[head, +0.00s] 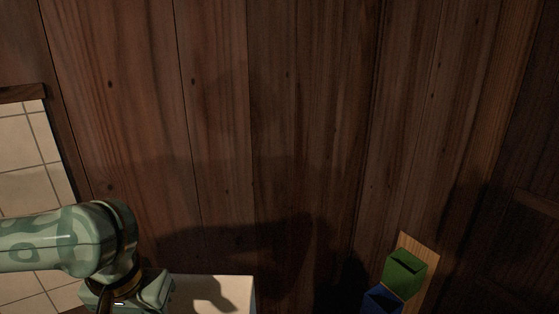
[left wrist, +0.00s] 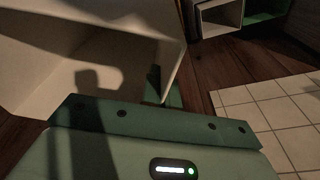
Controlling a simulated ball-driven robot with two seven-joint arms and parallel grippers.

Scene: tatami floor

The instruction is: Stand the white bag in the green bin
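A green bin (head: 404,272) stands at the lower right of the head view, its dark opening facing up. In the left wrist view, a small dark green part of my left gripper (left wrist: 163,92) shows at the edge of a large pale box-like thing (left wrist: 120,55). Whether it is open or shut does not show. My right gripper is out of view.
A blue bin (head: 382,299) stands against the green bin, with a wooden board (head: 428,272) beside them. A dark wooden wall (head: 290,120) fills most of the head view.

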